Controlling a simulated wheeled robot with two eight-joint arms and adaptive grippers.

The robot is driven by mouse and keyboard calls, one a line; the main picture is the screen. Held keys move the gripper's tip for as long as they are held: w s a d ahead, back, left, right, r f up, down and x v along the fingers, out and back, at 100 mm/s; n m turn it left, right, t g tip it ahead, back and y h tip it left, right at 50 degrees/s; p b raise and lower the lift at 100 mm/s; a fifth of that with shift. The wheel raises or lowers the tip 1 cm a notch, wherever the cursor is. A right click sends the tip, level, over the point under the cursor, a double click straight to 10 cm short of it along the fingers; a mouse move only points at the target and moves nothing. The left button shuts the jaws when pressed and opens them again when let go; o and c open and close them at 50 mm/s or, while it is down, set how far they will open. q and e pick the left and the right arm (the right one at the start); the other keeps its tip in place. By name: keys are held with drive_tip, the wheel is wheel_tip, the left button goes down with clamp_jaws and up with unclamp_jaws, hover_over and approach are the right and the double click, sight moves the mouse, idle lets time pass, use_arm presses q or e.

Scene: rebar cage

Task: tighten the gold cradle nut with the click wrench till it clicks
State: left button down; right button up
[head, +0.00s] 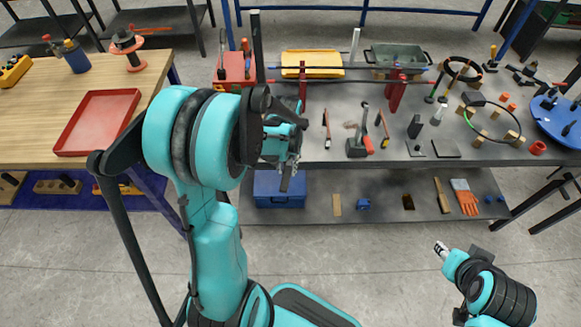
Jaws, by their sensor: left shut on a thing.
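My left gripper (287,165) is in front of the grey workbench's front edge, left of its middle. It is shut on a dark thing (285,184) that is mostly hidden by the gripper and arm, so I cannot tell whether it is the click wrench. Red stands (303,80) hold long thin dark bars (350,81) across the bench's back part. I cannot make out the gold cradle nut; my left arm covers part of the bench. My right arm's end (442,249) is low at the right over the floor, apart from the bench; its jaws are too small to read.
The grey bench (320,140) carries a yellow tray (313,64), a green-grey bin (398,57), hand tools, a dark ring and a blue disc (556,122). Its lower shelf holds a blue box (279,190) and orange gloves (466,201). A wooden table with a red tray (97,122) stands left.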

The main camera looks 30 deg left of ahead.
use_arm(q)
drive_tip(key=shift+s+a+m, duration=0.15)
drive_tip(key=shift+a+m, duration=0.45)
drive_tip(key=shift+m, duration=0.1)
drive_tip(key=shift+d+n, duration=0.25)
drive_tip(key=shift+n, duration=0.05)
drive_tip(key=shift+r, duration=0.1)
drive_tip(key=shift+r+p, duration=1.95)
drive_tip(key=shift+r, duration=0.55)
drive_tip(key=shift+d, duration=0.1)
